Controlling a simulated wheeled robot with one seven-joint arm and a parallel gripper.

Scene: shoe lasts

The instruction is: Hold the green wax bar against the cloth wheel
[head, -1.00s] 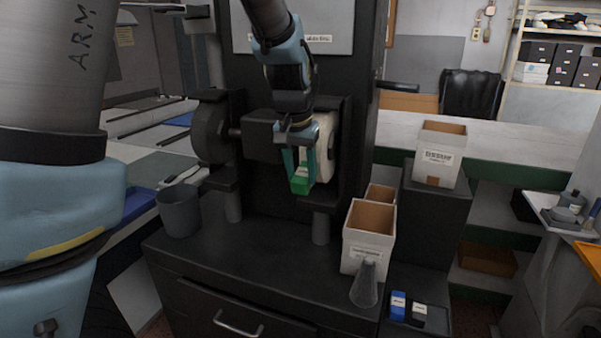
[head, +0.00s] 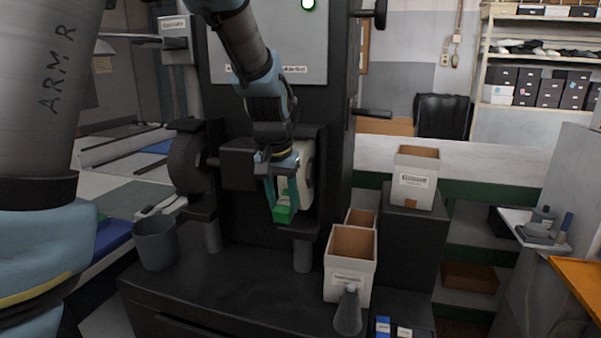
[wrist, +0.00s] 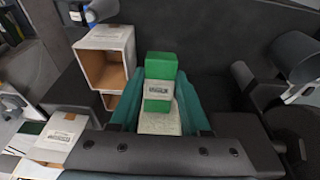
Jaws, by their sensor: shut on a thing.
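The green wax bar (head: 283,214) is held between the teal fingers of my gripper (head: 282,200), its lower end showing below them. In the wrist view the bar (wrist: 161,67) has a pale label band and stands between both fingers (wrist: 160,105). The cream cloth wheel (head: 308,168) is on the right end of the dark machine's spindle housing, just behind and right of my gripper. The gripper partly hides the wheel. I cannot tell whether the bar touches it.
A dark wheel (head: 187,163) is on the left of the machine (head: 240,165). A grey bin (head: 155,243) stands at the left on the dark bench. Open boxes (head: 350,270) and a grey cone (head: 348,312) stand at the right. A green lamp (head: 308,4) shows on the panel.

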